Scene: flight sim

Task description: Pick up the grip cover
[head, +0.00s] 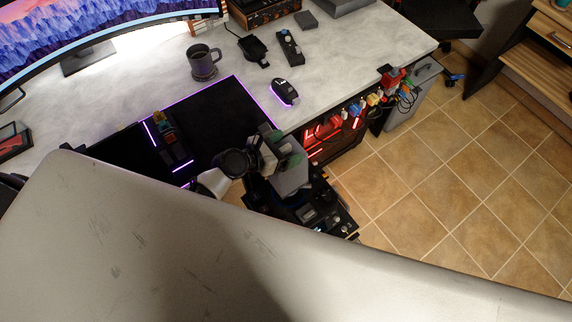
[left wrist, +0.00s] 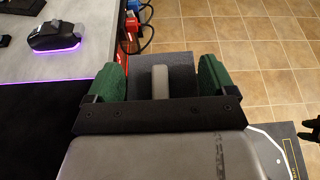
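A grey box-like cover (head: 291,181), which looks like the grip cover, stands over dark control gear beside the desk's front edge. In the left wrist view its dark grey top (left wrist: 180,66) carries a lighter raised tab (left wrist: 160,80). My left gripper (head: 284,149) is above the cover. Its two green-padded fingers (left wrist: 160,78) are spread on either side of the tab, with a gap on each side. The cover's lower part is hidden in the wrist view.
The desk (head: 345,62) holds a mug (head: 203,64), a glowing mouse (head: 284,93) and a dark mat (head: 215,105). Coloured plugs and cables (head: 375,100) hang by its right edge. A black panel (head: 318,213) lies close below the cover. Tiled floor (head: 455,190) is open to the right.

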